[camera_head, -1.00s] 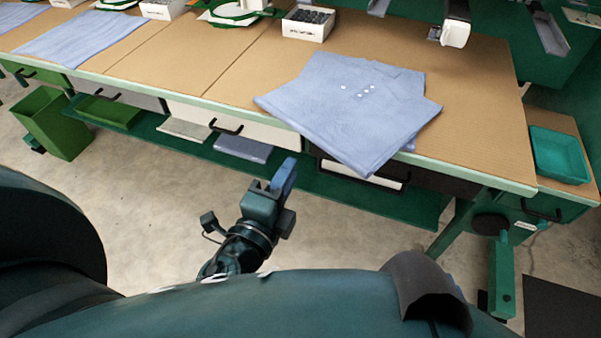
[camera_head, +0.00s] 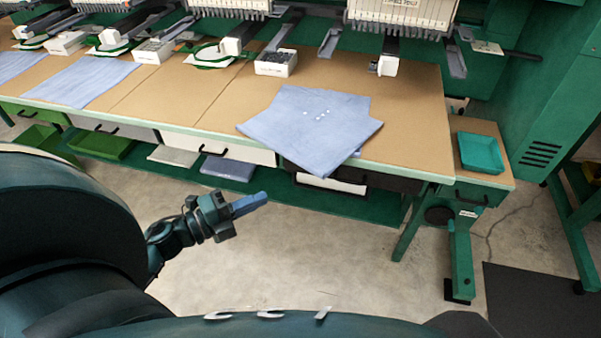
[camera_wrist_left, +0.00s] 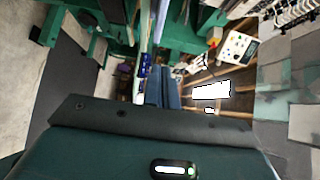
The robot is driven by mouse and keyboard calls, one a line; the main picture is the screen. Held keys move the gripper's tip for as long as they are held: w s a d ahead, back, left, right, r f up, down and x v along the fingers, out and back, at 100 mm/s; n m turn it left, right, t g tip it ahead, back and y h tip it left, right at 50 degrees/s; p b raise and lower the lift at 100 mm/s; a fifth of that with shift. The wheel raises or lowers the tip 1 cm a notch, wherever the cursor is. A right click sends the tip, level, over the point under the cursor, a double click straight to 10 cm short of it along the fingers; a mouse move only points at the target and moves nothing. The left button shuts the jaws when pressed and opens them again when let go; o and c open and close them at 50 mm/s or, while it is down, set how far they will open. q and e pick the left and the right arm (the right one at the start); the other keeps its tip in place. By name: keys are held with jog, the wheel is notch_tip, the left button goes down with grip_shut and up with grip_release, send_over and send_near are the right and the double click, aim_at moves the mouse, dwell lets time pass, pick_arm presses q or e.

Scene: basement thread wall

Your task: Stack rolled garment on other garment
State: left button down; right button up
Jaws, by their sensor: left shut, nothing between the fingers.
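Two flat blue garments lie one over the other on the tan table; the upper garment (camera_head: 305,128) has a few small white dots and one corner hangs over the front edge. The edge of the lower garment (camera_head: 362,108) shows behind it. Another blue garment (camera_head: 85,83) lies flat further left, and part of one more (camera_head: 18,64) shows at the far left. I see no clearly rolled garment. My left gripper (camera_head: 262,197) is shut and empty, in front of and below the table edge, apart from the garments. Its fingers also show in the left wrist view (camera_wrist_left: 163,88). My right gripper is not in view.
The tan table (camera_head: 410,125) has bare room right of the garments. White boxes (camera_head: 276,62) and embroidery heads stand along its back. A teal tray (camera_head: 481,152) sits on the right side table. Drawers and a green lower shelf lie under the front edge.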

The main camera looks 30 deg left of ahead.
aim_at(304, 152)
pick_arm(q)
jog(key=x, duration=0.3)
jog(key=a+p+x, duration=0.1)
jog(key=x, duration=0.3)
jog(key=w+x, duration=0.1)
jog(key=x, duration=0.2)
jog(key=shift+w+a+r, duration=0.1)
jog(key=shift+w+a, duration=0.05)
jog(key=shift+w, duration=0.05)
jog(key=shift+w+a, duration=0.15)
jog(key=shift+w, duration=0.4)
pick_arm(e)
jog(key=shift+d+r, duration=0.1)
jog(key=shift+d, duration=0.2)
pick_arm(q)
jog(key=shift+w, duration=0.15)
jog(key=w+b, duration=0.1)
jog(key=w, duration=0.1)
jog(key=w+a+b, duration=0.1)
jog(key=w, duration=0.2)
jog(key=w+a+b, duration=0.1)
jog(key=w, duration=0.1)
jog(key=shift+w, duration=0.45)
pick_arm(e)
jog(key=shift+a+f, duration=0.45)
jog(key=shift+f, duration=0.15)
pick_arm(q)
jog(key=shift+s, duration=0.15)
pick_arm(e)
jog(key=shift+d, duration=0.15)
